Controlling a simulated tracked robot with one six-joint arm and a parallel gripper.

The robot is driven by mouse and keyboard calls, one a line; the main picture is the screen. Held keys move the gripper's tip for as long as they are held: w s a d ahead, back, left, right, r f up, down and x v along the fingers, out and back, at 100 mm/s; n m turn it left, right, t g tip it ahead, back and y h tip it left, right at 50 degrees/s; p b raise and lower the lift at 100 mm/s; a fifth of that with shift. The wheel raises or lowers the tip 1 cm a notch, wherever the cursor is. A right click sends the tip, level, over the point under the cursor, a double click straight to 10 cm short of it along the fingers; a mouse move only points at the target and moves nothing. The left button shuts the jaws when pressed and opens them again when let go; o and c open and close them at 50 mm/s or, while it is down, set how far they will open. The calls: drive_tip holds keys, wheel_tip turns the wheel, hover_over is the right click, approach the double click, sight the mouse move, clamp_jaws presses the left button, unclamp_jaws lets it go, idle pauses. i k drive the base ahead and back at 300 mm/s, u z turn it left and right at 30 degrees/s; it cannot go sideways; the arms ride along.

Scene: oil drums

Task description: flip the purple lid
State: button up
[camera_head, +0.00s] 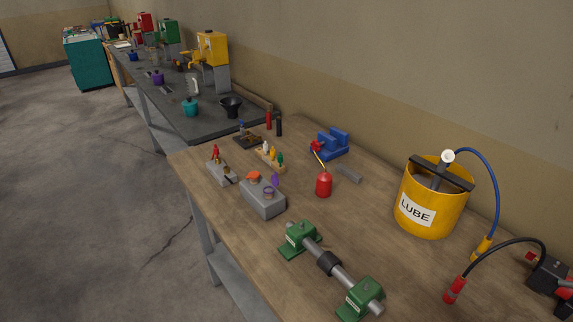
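A small purple lid (275,180) stands up from the top of a grey block (262,203) on the wooden workbench. It appears raised and tilted, just behind a purple-rimmed round opening (268,192) in the block's top. An orange lid (253,176) sits on the same block to its left, also appearing raised. The details of the hinges are too small to tell. My gripper is not in view.
A red oil can (324,185) stands right of the block. Behind are a rack of small coloured bottles (270,157) and a blue vise (330,144). A green-ended clamp (329,262) lies in front; a yellow LUBE bucket (428,200) stands right. Bare wood lies between.

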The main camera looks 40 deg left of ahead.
sight(275, 180)
drive_tip(key=u, duration=0.25)
drive_tip(key=k, duration=0.6)
drive_tip(key=u, duration=0.5)
drive_tip(key=k, duration=0.75)
drive_tip(key=u, duration=0.45)
drive_tip(key=i, duration=1.35)
drive_tip(key=u, duration=0.3)
